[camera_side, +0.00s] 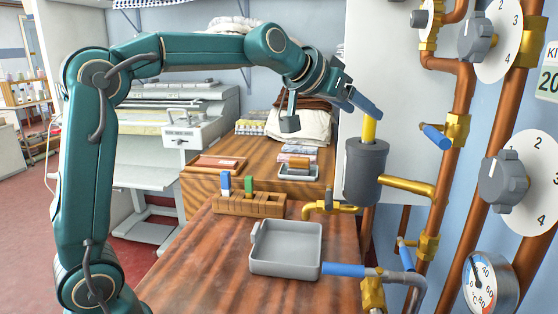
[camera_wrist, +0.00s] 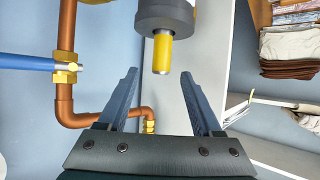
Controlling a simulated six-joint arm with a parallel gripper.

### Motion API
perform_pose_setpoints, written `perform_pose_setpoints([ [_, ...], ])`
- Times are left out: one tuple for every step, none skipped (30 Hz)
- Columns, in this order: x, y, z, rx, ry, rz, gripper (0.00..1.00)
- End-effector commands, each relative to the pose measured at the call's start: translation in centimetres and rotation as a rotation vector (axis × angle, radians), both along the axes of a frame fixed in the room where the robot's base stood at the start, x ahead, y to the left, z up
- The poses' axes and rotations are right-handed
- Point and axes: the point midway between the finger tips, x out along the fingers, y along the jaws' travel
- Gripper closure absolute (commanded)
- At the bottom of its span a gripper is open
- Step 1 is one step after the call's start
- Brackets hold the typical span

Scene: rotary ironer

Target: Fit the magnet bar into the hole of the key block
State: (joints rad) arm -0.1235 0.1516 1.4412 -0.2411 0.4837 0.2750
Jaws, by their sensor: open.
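The magnet bar is a yellow rod with a metal tip, standing upright out of a dark grey cylinder; the side view shows it (camera_side: 369,129), as does the wrist view (camera_wrist: 162,50). Its lower part is hidden in the cylinder. My gripper (camera_side: 366,104) is open and empty at the bar's top end. In the wrist view my gripper (camera_wrist: 160,74) has its fingertips on either side of the bar's tip, with gaps showing. The key block (camera_side: 262,206) is a wooden block on the table, holding a blue peg (camera_side: 225,184) and a green peg (camera_side: 249,184). Its hole openings are too small to make out.
The grey cylinder (camera_side: 364,172) joins brass and copper pipes with blue-handled valves (camera_side: 436,137). A grey tray (camera_side: 259,264) sits on the table in front of the key block. Folded cloths (camera_side: 300,127) lie behind. The table's left side is clear.

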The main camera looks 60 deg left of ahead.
Motion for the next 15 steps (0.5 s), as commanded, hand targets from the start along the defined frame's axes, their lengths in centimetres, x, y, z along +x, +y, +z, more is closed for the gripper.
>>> perform_pose_setpoints([
  [0.3, 0.1, -0.5, -0.001, 0.009, 0.003, 0.33],
  [0.4, 0.2, -0.6, -0.002, 0.011, 0.003, 0.33],
  [0.7, 0.2, -0.8, -0.001, 0.012, 0.004, 0.33],
  [0.9, 0.2, -0.9, -0.001, 0.011, 0.004, 0.33],
  [1.2, 0.2, -1.0, -0.001, 0.011, 0.004, 0.33],
  [1.6, 0.2, -1.3, 0.0, 0.012, 0.004, 0.33],
  [1.9, 0.2, -1.5, 0.0, 0.011, 0.004, 0.33],
  [2.2, 0.2, -1.6, 0.0, 0.012, 0.004, 0.33],
  [2.6, 0.2, -1.9, -0.001, 0.012, 0.003, 0.33],
  [2.9, 0.2, -2.0, 0.0, 0.011, 0.004, 0.33],
  [3.1, 0.2, -2.1, -0.001, 0.012, 0.003, 0.33],
  [3.5, 0.2, -2.3, 0.0, 0.011, 0.004, 0.33],
  [3.7, 0.2, -2.4, 0.0, 0.012, 0.004, 0.33],
  [3.9, 0.2, -2.5, 0.0, 0.011, 0.004, 0.33],
  [4.1, 0.2, -2.6, 0.0, 0.011, 0.004, 0.33],
])
